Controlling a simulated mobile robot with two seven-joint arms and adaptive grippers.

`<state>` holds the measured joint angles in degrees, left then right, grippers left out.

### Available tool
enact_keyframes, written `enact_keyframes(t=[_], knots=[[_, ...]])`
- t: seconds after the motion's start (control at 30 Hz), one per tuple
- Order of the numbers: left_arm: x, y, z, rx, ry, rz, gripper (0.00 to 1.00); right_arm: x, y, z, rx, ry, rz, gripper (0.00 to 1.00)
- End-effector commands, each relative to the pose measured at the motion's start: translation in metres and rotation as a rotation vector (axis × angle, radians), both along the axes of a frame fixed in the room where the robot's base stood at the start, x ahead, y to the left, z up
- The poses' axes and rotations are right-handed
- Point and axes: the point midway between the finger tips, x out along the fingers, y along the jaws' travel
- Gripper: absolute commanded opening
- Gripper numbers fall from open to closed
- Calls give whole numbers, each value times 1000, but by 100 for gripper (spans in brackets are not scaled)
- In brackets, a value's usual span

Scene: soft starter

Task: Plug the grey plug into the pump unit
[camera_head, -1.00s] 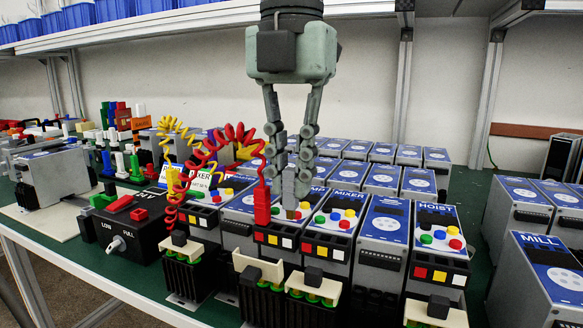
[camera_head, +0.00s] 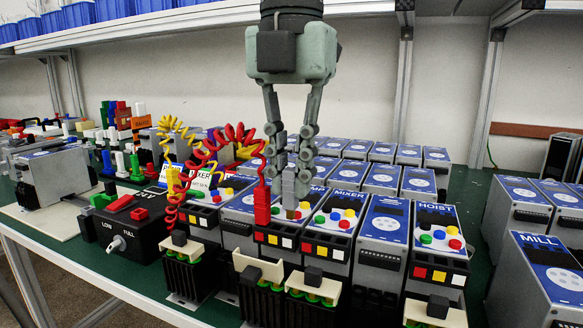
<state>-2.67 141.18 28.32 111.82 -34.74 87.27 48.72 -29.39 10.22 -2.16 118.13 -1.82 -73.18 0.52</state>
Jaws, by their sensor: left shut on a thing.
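My left gripper (camera_head: 290,172) comes down from the top centre and is shut on the grey plug (camera_head: 289,190). The plug is upright, with a tan tip below it over the top of a drive unit behind the gripper. I cannot tell whether the tip is in a socket or just above it. My right gripper is not in view.
A red plug (camera_head: 262,206) with a coiled red cord (camera_head: 207,150) stands just left of the grey plug. Units labelled MIXER (camera_head: 346,180), HOIST (camera_head: 436,222) and MILL (camera_head: 545,285) stand to the right. A black box with a switch (camera_head: 130,233) is at left. The bench is crowded.

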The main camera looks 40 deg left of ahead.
Motion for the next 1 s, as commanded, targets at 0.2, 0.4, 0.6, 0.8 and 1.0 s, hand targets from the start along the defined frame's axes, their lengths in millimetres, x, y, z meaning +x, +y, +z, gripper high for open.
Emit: enact_keyframes(t=[0.2, 0.4, 0.6, 0.8, 1.0], knots=[[0, 0, 0, 0, 0, 0, 0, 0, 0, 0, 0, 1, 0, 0], [0, 0, 0, 0, 0, 0, 0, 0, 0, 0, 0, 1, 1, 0], [0, 0, -1, 0, 0, 0, 0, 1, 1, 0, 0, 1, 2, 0], [0, 0, -5, 0, 0, 0, 0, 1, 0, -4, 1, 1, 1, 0], [0, 0, -10, 0, -1, 0, 0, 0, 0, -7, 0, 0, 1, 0]])
